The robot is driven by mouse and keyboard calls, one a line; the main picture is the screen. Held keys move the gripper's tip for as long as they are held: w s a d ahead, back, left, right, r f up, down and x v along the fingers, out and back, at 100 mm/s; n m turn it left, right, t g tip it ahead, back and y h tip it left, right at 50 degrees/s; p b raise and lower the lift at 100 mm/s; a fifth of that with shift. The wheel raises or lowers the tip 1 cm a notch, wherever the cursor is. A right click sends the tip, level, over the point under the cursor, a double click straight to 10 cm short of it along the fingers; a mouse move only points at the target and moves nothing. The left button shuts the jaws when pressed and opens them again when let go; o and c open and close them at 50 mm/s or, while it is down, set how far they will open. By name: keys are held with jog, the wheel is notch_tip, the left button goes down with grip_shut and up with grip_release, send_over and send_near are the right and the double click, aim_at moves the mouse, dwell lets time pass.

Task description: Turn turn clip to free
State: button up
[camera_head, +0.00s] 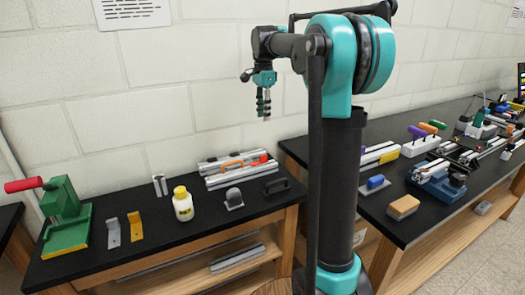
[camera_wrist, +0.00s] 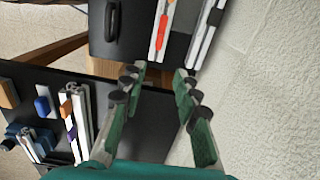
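A long extrusion (camera_head: 240,174) on the left bench carries an orange part (camera_head: 232,164) and a red part (camera_head: 263,158). In the wrist view the red-orange piece (camera_wrist: 163,28) shows on its pale bar, beyond my fingertips. I cannot tell for certain which piece is the turn clip, nor its angle. My gripper (camera_head: 263,103) hangs in the air near the wall, well above the bench. In the wrist view my gripper (camera_wrist: 160,82) has its green fingers spread apart with nothing between them.
The left bench holds a green press (camera_head: 66,215), a yellow-capped bottle (camera_head: 183,205), a black handle (camera_head: 276,186) and a second extrusion (camera_head: 222,158). The right bench carries a blue vise (camera_head: 436,187), a brush-like block (camera_head: 403,207) and several coloured-handled tools. The wall (camera_head: 180,90) is close behind.

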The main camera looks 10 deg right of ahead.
notch_tip(320, 180, down, 17)
jog(key=shift+s+f, duration=0.1)
dwell(0.4)
jog(key=shift+c, duration=0.5)
grip_shut()
